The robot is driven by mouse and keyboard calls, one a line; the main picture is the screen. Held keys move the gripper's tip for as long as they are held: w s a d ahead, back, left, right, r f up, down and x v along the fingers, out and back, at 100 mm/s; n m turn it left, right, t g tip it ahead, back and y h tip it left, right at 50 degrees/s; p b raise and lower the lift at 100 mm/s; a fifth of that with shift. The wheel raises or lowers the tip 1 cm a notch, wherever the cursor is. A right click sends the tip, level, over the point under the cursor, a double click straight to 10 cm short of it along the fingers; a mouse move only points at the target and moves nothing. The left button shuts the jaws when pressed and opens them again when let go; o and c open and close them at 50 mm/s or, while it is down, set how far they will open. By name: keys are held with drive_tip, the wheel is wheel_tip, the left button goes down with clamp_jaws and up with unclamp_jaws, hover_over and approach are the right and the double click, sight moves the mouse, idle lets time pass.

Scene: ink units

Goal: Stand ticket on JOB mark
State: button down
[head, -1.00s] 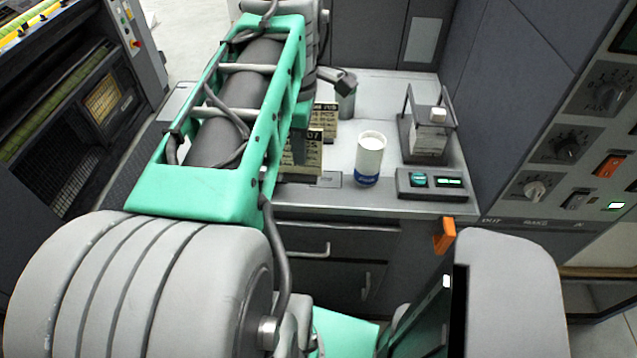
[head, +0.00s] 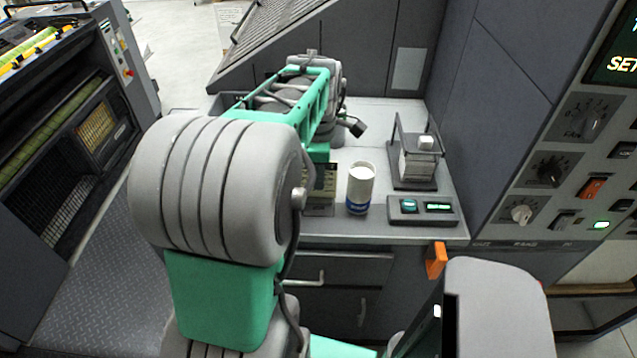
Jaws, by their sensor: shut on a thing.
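The ticket (head: 328,184), a pale yellow card with dark print, shows in the head view just left of the white cup. My arm hides its left part. My gripper (head: 319,170) is at the card's upper part, mostly hidden behind my arm, and is shut on it. The card looks roughly upright. A flat dark plate (head: 322,210) lies on the counter at its foot; I cannot read a JOB mark on it, nor tell whether the card touches it.
A white cup with a blue base (head: 360,188) stands close right of the ticket. A small box with green displays (head: 423,210) and a grey holder with paper slips (head: 416,160) stand farther right. A control panel (head: 560,150) bounds the counter (head: 385,125) on the right.

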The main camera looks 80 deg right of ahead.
sight(318, 195)
drive_tip(key=shift+w+d+f, duration=0.1)
drive_tip(key=shift+d+f, duration=0.05)
drive_tip(key=shift+f, duration=1.8)
drive_tip(key=c, duration=1.6)
unclamp_jaws()
drive_tip(key=shift+r, duration=0.1)
wheel_tip(318, 195, up, 12)
drive_tip(key=shift+w+r+b, duration=0.1)
drive_tip(key=shift+b, duration=0.2)
drive_tip(key=w+a+f+t+h, duration=0.1)
drive_tip(key=w+a+f, duration=0.1)
drive_tip(key=w+a, duration=0.8)
drive_tip(key=w+a+f, duration=0.1)
drive_tip(key=w+a, duration=0.6)
drive_tip(key=w, duration=0.5)
drive_tip(key=w+a+f+m+t, duration=0.1)
drive_tip(key=a+f, duration=0.2)
drive_tip(key=a, duration=0.9)
drive_tip(key=w+a+f+m+t+y, duration=0.1)
drive_tip(key=w+a+f, duration=0.1)
drive_tip(key=a, duration=1)
drive_tip(key=shift+w+f+t, duration=0.15)
drive_tip(key=shift+f+t, duration=0.15)
drive_tip(key=shift+f, duration=0.15)
